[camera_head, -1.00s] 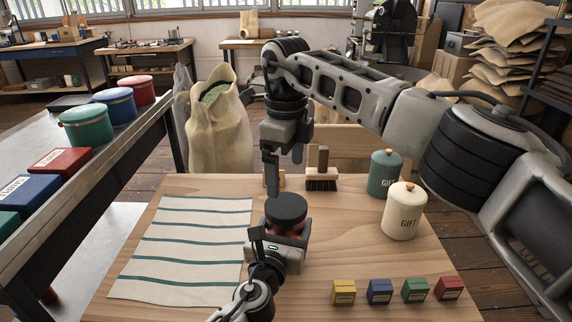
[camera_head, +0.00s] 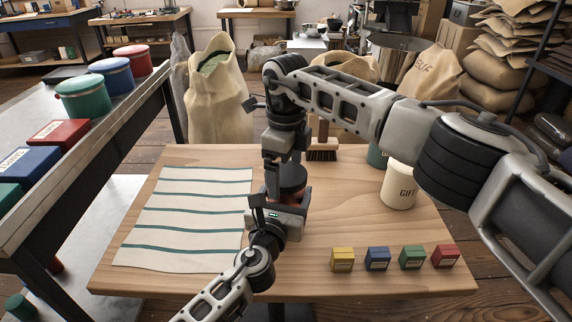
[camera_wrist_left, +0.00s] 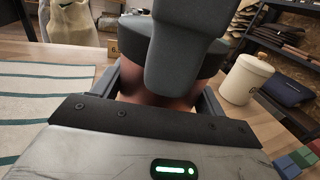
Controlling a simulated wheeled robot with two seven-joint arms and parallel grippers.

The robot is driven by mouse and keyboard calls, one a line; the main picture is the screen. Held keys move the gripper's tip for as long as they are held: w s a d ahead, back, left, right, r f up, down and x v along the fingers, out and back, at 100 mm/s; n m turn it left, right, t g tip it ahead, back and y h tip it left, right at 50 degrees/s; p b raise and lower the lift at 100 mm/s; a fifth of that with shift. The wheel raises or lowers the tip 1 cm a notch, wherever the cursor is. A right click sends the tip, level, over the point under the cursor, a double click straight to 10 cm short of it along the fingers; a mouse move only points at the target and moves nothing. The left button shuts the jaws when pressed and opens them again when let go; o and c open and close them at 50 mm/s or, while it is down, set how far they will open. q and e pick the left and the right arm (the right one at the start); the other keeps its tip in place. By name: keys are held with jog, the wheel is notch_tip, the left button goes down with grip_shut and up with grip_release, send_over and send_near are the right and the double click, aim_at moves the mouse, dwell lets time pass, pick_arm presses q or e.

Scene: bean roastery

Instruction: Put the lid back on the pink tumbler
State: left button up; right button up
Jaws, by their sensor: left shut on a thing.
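The pink tumbler (camera_wrist_left: 152,99) stands upright on the wooden table, mostly hidden by my grippers. A dark grey lid (camera_head: 293,175) is at its top; the wrist view shows the lid's broad rim (camera_wrist_left: 208,62) over the pink body. Whether it is fully seated I cannot tell. My left gripper (camera_head: 284,203) is shut around the tumbler's body, one finger on each side. My right gripper (camera_head: 281,171) points down at the lid. One of its fingers covers the lid's middle in the wrist view, so its grip on the lid is unclear.
A striped cloth (camera_head: 187,217) lies left of the tumbler. A cream GIFT canister (camera_head: 399,187) and a partly hidden green canister (camera_head: 377,156) stand to the right. Several small coloured boxes (camera_head: 377,259) line the front right. A brush (camera_head: 322,150) is behind. Table between is clear.

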jog(key=c, duration=0.9)
jog(key=o, duration=1.1)
jog(key=shift+r, duration=0.15)
notch_tip(320, 180, up, 12)
pick_arm(q)
jog(key=o, duration=2)
jog(key=shift+c, duration=0.2)
